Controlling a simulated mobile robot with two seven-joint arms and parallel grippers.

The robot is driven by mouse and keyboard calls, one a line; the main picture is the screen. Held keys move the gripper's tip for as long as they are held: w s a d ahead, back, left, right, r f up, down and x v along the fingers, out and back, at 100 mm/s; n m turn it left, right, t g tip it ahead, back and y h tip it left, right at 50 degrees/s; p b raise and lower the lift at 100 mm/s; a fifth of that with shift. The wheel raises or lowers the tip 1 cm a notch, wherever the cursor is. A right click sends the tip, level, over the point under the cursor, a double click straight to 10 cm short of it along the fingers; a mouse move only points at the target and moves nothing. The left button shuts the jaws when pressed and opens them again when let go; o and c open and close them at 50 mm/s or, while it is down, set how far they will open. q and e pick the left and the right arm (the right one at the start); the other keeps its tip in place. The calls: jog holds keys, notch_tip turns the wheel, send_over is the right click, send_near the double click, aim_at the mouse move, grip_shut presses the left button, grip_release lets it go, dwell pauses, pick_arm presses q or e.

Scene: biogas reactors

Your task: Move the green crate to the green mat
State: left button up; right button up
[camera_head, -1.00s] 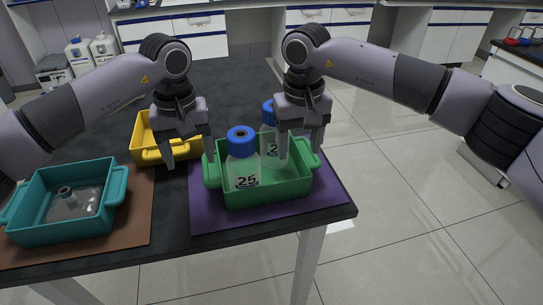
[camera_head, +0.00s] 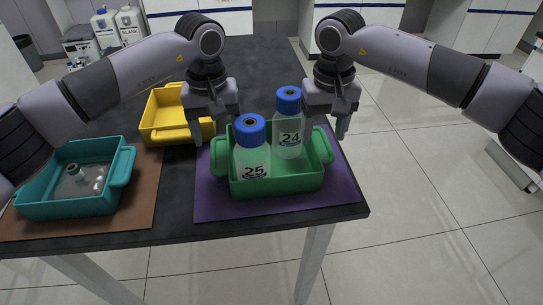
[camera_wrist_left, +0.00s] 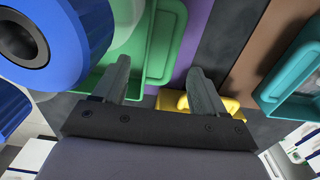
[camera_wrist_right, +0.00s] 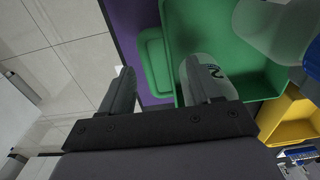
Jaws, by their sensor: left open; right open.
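The green crate (camera_head: 280,185) stands on a purple mat (camera_head: 240,207) at the table's front right. It holds bottle 25 (camera_head: 250,155) and bottle 24 (camera_head: 289,130), both upright with blue caps. My left gripper (camera_head: 215,130) is open above the crate's left handle; that handle (camera_wrist_left: 165,45) appears between and beyond its fingers in the left wrist view. My right gripper (camera_head: 325,130) is open above the right handle; this handle (camera_wrist_right: 155,65) lies between its fingers in the right wrist view. Neither gripper holds anything. I see no green mat.
A yellow crate (camera_head: 170,135) stands behind and left of the green one. A teal crate (camera_head: 65,208) with a bottle lying in it is on a brown mat (camera_head: 143,205) at the left. Dark table (camera_head: 265,75) behind is clear. The table's right edge is near the purple mat.

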aim_at(222, 150)
pick_arm(q)
jog(key=shift+f, duration=2.7)
pick_arm(e)
jog(key=shift+f, duration=2.7)
pick_arm(q)
jog(key=shift+c, duration=0.3)
pick_arm(e)
jog(key=shift+c, duration=0.3)
pick_arm(q)
jog(key=c, duration=1)
pick_arm(e)
jog(key=c, duration=1)
pick_arm(q)
jog(key=shift+c, duration=0.8)
jog(key=shift+d+r, duration=0.15)
pick_arm(e)
jog(key=shift+a+r, duration=0.1)
